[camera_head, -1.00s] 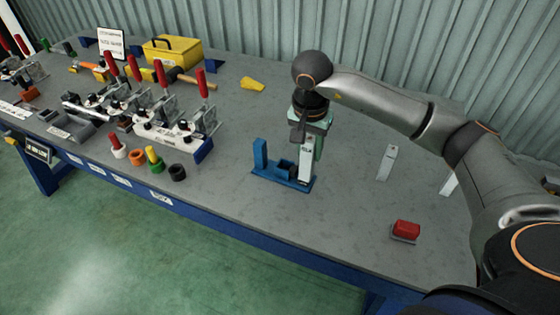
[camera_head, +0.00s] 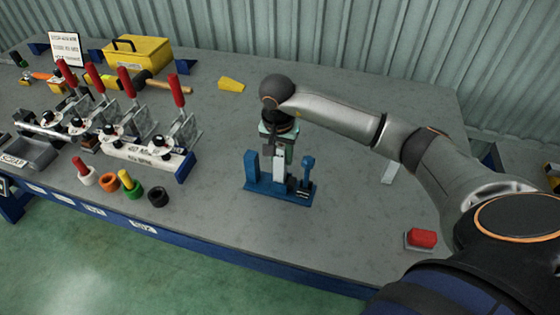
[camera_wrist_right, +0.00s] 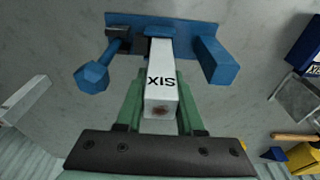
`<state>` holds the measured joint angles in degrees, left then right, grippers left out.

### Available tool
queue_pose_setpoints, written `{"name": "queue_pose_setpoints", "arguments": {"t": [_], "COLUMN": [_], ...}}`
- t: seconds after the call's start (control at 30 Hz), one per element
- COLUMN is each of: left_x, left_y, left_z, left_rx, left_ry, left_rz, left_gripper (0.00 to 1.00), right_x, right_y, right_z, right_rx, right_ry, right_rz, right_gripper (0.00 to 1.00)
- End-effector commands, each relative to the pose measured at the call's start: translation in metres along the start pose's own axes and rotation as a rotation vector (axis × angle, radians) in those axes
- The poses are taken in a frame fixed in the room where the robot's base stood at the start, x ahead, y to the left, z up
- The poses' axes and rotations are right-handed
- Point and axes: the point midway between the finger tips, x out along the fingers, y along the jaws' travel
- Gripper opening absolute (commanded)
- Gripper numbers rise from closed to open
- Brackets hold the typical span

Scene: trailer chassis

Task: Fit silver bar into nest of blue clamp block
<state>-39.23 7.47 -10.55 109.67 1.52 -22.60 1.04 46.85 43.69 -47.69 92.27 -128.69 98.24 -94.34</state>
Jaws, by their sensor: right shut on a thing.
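The blue clamp block (camera_head: 264,188) stands on the grey bench, with a tall post at its left end and a knob-topped upright at its right end. My right gripper (camera_head: 281,150) is above its middle, shut on the silver bar (camera_head: 280,172), which is held upright between the post and the knob. In the right wrist view the bar (camera_wrist_right: 161,75), marked with black letters, sits between my green fingers (camera_wrist_right: 160,105). Its lower end meets the clamp block (camera_wrist_right: 207,32) around the middle. I cannot tell how deep it sits in the nest. My left gripper is out of view.
Toggle clamps with red handles (camera_head: 175,88) stand at the left, with coloured cups (camera_head: 132,187) in front. A yellow toolbox (camera_head: 138,53) is at the back. A red-topped block (camera_head: 421,238) and a pale bar (camera_head: 389,173) are at the right. Bench around the clamp block is clear.

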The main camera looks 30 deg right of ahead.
Motion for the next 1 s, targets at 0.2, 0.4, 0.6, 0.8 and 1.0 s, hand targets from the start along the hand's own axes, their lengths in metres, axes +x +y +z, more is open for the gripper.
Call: {"name": "queue_pose_setpoints", "arguments": {"t": [0.2, 0.4, 0.6, 0.8, 1.0], "left_x": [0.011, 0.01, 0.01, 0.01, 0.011], "left_y": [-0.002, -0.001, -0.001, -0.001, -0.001], "left_z": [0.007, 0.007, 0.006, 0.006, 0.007], "left_rx": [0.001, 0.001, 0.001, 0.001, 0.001], "left_ry": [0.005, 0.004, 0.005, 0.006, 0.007], "left_rz": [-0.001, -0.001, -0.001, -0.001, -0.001], "left_gripper": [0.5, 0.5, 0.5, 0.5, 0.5], "right_x": [0.023, 0.022, 0.022, 0.022, 0.008], "right_y": [-0.002, -0.002, -0.002, -0.002, -0.002], "right_z": [0.008, 0.007, 0.007, 0.007, 0.006], "right_rx": [-0.014, -0.014, -0.013, -0.013, -0.012], "right_ry": [-0.007, -0.007, -0.006, -0.005, -0.002], "right_rz": [0.006, 0.007, 0.007, 0.007, 0.004], "right_gripper": [0.0, 0.46, 0.67, 0.67, 0.67]}}
